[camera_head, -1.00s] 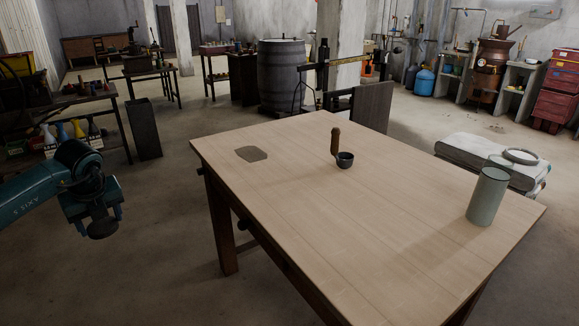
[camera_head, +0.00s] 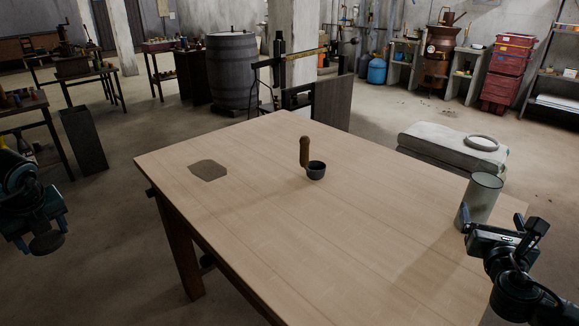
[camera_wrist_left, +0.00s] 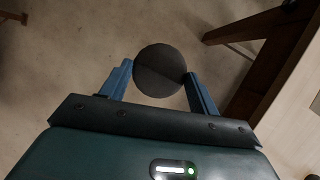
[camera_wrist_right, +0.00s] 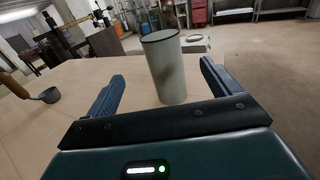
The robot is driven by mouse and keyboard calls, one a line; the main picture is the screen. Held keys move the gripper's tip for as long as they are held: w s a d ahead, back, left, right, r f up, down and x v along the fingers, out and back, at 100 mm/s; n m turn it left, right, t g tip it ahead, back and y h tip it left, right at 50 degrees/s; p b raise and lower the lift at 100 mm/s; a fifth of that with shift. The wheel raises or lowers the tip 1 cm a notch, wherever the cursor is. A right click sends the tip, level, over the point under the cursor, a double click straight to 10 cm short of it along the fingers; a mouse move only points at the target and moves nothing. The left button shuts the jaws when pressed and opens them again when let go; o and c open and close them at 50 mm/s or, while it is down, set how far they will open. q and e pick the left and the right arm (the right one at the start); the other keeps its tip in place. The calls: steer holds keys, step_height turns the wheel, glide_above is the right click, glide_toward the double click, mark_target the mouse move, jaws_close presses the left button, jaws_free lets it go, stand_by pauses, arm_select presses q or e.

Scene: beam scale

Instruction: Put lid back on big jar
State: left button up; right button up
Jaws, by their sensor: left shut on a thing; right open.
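The big jar (camera_head: 481,199) is a tall grey-green cylinder standing upright near the table's right edge, with its dark-rimmed top open. It also shows in the right wrist view (camera_wrist_right: 166,70), between the fingers and ahead of them. My right gripper (camera_head: 520,228) is open and empty, close to the jar; its fingers also show in the right wrist view (camera_wrist_right: 158,82). My left gripper (camera_wrist_left: 160,72) is shut on a round dark lid (camera_wrist_left: 160,70), held beside the table over the floor. In the head view the lid (camera_head: 47,243) hangs below the left gripper at the far left.
A wooden table (camera_head: 270,225) carries a dark scoop (camera_head: 316,171) with an upright brown handle and a flat brown patch (camera_head: 208,170). The table's middle and front are clear.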

mark_target(486, 196)
arm_select(q)
steer(key=shift+s+r, duration=0.1)
steer(key=shift+s, duration=0.05)
steer(key=shift+f, duration=0.25)
arm_select(e)
steer(key=shift+x, duration=3.3)
arm_select(q)
steer(key=shift+b, duration=0.3)
arm_select(e)
steer(key=shift+d, duration=0.15)
arm_select(q)
steer(key=shift+f+b, duration=0.3)
steer(key=shift+f, duration=0.05)
arm_select(e)
steer(key=x, duration=0.5)
steer(key=shift+f, duration=0.3)
steer(key=shift+c, duration=0.4)
